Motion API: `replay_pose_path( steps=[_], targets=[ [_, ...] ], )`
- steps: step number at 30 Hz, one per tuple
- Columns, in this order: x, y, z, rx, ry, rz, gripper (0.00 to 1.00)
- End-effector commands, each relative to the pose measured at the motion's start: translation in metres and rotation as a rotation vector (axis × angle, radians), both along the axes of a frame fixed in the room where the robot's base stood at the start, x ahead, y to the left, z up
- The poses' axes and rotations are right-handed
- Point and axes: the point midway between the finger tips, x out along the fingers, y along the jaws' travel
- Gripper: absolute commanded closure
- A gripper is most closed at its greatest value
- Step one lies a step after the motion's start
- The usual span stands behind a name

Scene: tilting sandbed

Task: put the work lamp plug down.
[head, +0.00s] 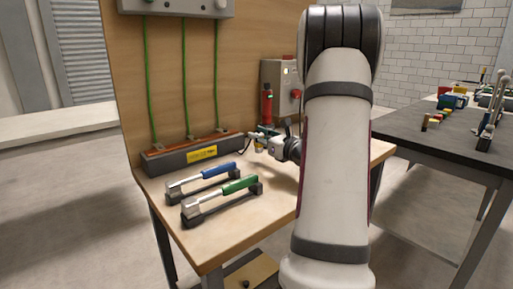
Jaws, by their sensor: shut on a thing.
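My gripper (257,140) reaches in from behind my arm's large white link and hangs over the back right of the wooden bench (228,238). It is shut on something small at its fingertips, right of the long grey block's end. I take this to be the work lamp plug, but it is too small to make out its shape, and I cannot tell whether it touches the bench. My arm hides part of the bench's right side.
A grey block (170,163) with a copper-coloured bar and green cables stands along the back panel. Blue-handled (202,180) and green-handled (222,200) tools lie in front. A red cylinder (267,104) and grey switch box (284,75) stand behind my gripper. The bench's front is clear.

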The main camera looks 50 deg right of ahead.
Motion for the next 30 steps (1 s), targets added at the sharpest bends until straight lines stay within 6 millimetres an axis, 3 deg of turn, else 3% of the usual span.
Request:
replay_pose_path(
  steps=[8, 15, 26, 27, 29, 30],
  targets=[
    [0.017, -0.009, -0.002, -0.001, -0.001, 0.001, 1.00],
    [0.018, -0.010, -0.036, 0.002, 0.001, -0.001, 1.00],
    [0.017, -0.010, -0.039, 0.000, 0.000, 0.000, 1.00],
    [0.017, -0.010, -0.039, 0.000, 0.001, 0.000, 0.72],
    [0.017, -0.010, -0.039, 0.000, 0.001, 0.000, 0.59],
    [0.017, -0.010, -0.039, 0.000, 0.001, 0.000, 0.59]
  ],
)
